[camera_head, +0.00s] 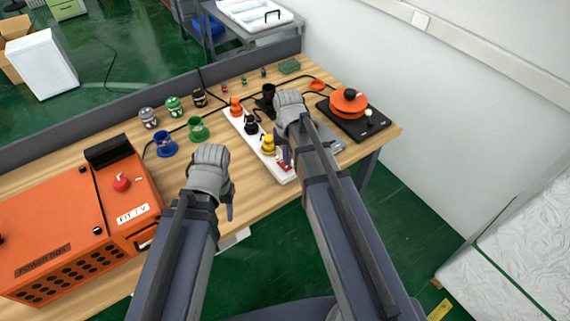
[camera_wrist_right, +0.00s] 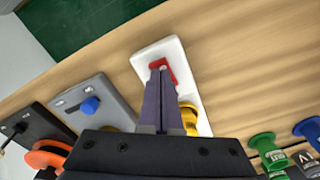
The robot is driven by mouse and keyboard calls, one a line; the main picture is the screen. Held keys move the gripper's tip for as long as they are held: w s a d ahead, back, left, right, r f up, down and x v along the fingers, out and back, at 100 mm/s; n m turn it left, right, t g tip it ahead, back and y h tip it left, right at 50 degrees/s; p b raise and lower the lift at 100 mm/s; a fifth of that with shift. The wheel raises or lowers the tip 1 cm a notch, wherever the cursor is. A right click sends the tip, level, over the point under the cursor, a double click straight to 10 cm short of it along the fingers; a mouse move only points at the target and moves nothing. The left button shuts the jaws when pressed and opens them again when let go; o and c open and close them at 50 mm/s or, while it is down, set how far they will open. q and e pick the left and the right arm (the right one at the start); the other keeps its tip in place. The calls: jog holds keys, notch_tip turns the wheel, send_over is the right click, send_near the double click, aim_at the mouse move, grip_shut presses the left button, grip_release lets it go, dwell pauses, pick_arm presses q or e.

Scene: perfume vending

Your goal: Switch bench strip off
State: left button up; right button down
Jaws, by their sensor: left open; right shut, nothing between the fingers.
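The bench strip (camera_head: 277,170) is a white power strip on the wooden bench, with orange, black and yellow plugs along it. Its red switch (camera_head: 284,163) is at the near end, partly hidden by my right gripper (camera_head: 287,156). In the right wrist view, the shut, empty fingertips (camera_wrist_right: 160,67) are right over the red switch (camera_wrist_right: 168,70) on the white strip (camera_wrist_right: 152,53). I cannot tell whether they touch it or which way the rocker is tilted. My left gripper (camera_head: 229,212) is open and empty past the bench's near edge, left of the strip.
An orange power box (camera_head: 75,225) fills the bench's left. Blue (camera_head: 163,144) and green (camera_head: 198,129) spools stand left of the strip. A grey plate with a blue knob (camera_wrist_right: 90,105) and a black unit with an orange disc (camera_head: 349,102) are on its other side.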

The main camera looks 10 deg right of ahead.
aim_at(287, 167)
pick_arm(q)
jog(key=shift+f+b, duration=0.95)
jog(key=shift+f, duration=0.05)
pick_arm(e)
jog(key=shift+f, duration=1)
pick_arm(q)
jog(key=shift+r, duration=0.1)
pick_arm(e)
jog(key=shift+r, duration=0.1)
notch_tip(287, 167, up, 7)
jog(key=p, duration=0.7)
pick_arm(q)
notch_tip(287, 167, up, 7)
jog(key=shift+f, duration=0.3)
pick_arm(e)
jog(key=s+a+n+h, duration=0.1)
jog(key=s+a+n, duration=0.4)
jog(key=s+a, duration=0.5)
jog(key=s, duration=0.4)
jog(key=shift+s+a+f+n, duration=0.15)
jog(key=shift+a+f+n, duration=0.1)
jog(key=shift+n, duration=0.15)
